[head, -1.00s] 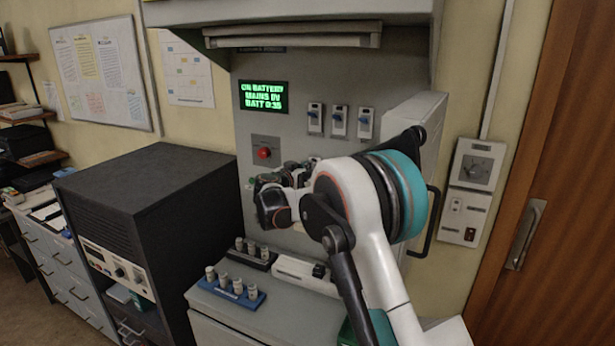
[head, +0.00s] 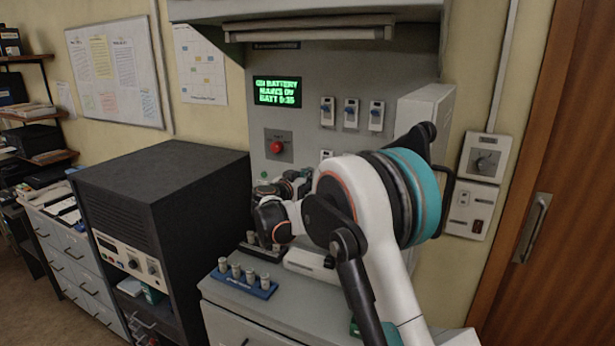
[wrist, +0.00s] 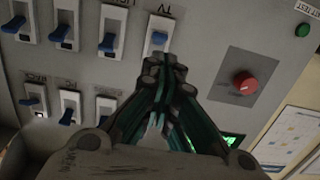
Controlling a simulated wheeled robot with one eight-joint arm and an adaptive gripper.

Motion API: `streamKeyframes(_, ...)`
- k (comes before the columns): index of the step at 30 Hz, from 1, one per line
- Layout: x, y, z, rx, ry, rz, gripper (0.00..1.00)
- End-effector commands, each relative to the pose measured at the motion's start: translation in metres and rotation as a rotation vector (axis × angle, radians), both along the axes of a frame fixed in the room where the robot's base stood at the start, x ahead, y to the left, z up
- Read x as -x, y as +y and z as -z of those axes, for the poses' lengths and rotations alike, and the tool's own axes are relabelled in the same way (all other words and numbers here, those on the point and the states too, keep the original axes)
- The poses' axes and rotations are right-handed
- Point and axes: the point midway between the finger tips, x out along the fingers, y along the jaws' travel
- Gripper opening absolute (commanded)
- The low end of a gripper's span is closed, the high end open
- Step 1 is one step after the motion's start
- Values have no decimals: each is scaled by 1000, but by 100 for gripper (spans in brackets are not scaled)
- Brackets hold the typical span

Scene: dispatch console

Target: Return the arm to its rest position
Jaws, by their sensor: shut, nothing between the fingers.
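My arm reaches up from the lower right in the head view, bent at the elbow. My gripper (head: 284,187) is in front of the console panel (head: 345,83), below the red button (head: 277,147). It is partly hidden behind my own arm. In the wrist view my gripper (wrist: 165,62) has its fingers together with nothing between them. The fingertips overlap the lower edge of one blue-lever switch (wrist: 158,38) in that picture; whether they touch it I cannot tell. The red button (wrist: 245,83) is to their right.
Several blue-lever switches (wrist: 108,42) line the panel. A blue tray of cylinders (head: 241,284) stands on the console ledge.

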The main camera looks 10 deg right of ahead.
Motion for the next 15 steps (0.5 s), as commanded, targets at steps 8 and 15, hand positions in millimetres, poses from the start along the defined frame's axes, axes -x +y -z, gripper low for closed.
streamKeyframes(8,4,0,2,0,0,2,0)
streamKeyframes(15,8,-3,1,-2,10,4,0)
